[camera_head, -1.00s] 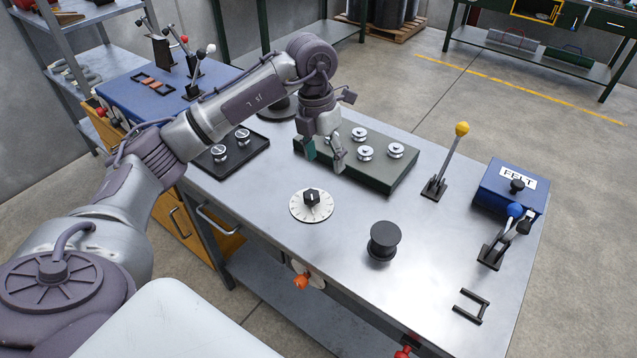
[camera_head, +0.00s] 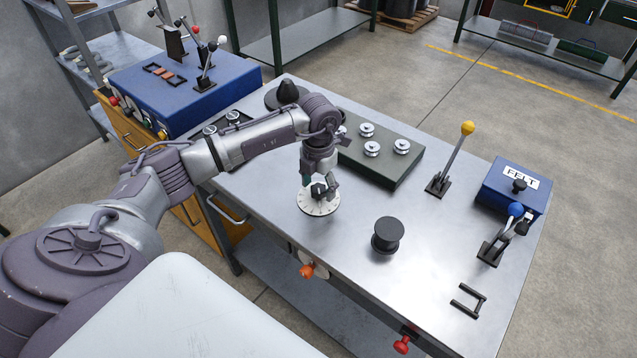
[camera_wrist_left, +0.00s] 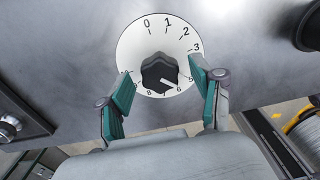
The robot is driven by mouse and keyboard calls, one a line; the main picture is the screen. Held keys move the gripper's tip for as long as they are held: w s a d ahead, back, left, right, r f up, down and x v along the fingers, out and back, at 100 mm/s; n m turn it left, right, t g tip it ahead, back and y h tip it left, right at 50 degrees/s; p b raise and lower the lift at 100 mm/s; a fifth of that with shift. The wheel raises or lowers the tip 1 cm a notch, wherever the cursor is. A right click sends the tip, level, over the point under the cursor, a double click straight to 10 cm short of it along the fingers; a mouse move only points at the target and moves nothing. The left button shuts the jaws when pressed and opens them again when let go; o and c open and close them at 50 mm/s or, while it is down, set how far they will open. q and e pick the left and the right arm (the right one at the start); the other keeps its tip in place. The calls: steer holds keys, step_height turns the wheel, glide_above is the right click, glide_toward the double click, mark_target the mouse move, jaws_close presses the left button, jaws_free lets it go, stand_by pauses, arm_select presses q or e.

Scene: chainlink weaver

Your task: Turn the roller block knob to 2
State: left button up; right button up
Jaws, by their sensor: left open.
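The roller block knob (camera_head: 318,192) is a black knob on a white round dial (camera_head: 318,208) that lies on the metal table. In the left wrist view the knob (camera_wrist_left: 159,73) sits in the middle of the numbered dial (camera_wrist_left: 135,45); its white mark points to the lower right, roughly toward 6. The 2 is at the dial's upper right. My left gripper (camera_head: 319,184) is over the dial, pointing down. In the left wrist view its teal-padded fingers (camera_wrist_left: 162,78) are open, one on each side of the knob, with gaps between. My right gripper is not in view.
A dark block with metal rollers (camera_head: 383,160) stands just behind the dial. A black spool (camera_head: 387,235) stands to its right. A yellow-tipped lever (camera_head: 451,160) and a blue FELT box (camera_head: 511,190) are farther right. The table's front edge is close to the dial.

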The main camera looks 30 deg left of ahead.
arm_select(q)
steer(key=shift+f, duration=0.25)
steer(key=c, duration=1.1)
steer(key=shift+c, duration=0.2)
